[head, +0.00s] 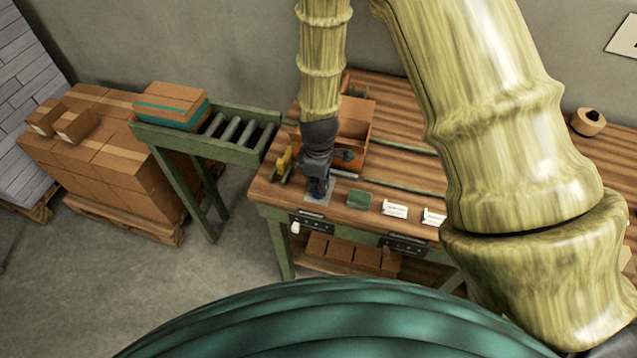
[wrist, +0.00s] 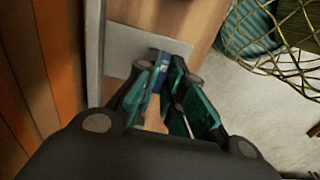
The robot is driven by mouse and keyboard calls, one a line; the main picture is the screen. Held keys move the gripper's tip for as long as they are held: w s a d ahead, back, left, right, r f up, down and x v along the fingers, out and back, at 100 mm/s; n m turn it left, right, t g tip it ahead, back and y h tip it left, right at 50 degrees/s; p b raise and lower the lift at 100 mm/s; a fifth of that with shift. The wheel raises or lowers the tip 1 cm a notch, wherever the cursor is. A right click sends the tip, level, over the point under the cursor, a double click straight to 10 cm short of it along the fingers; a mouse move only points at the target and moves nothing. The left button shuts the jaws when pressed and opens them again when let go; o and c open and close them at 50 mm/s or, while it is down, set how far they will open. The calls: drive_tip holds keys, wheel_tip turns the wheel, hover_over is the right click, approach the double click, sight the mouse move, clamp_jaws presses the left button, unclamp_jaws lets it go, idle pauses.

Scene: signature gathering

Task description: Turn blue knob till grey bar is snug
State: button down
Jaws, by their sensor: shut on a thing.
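The blue knob (wrist: 159,58) shows as a small blue piece at my fingertips in the wrist view, mostly hidden by the fingers. It also shows as a dark blue spot under my gripper in the head view (head: 319,196). My gripper (wrist: 167,76) points down and is shut on the knob; it also shows in the head view (head: 319,186), near the workbench's front left corner. A flat grey plate (wrist: 125,48) lies beneath the knob on the wood. I cannot clearly make out the grey bar or whether it is snug.
On the workbench (head: 280,192), a yellow item (head: 284,161) stands left of my gripper, an orange-brown box (head: 357,122) behind it. A green block (head: 359,198) and white cards (head: 395,209) lie to the right. A roller conveyor (head: 225,130) and stacked cartons (head: 110,160) stand left.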

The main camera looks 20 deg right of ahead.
drive_tip(key=m, duration=0.4)
drive_tip(key=shift+b, duration=0.3)
drive_tip(key=m, duration=0.4)
drive_tip(key=shift+m, duration=0.4)
drive_tip(key=m, duration=0.8)
drive_tip(key=shift+m, duration=0.6)
drive_tip(key=c, duration=1.5)
unclamp_jaws()
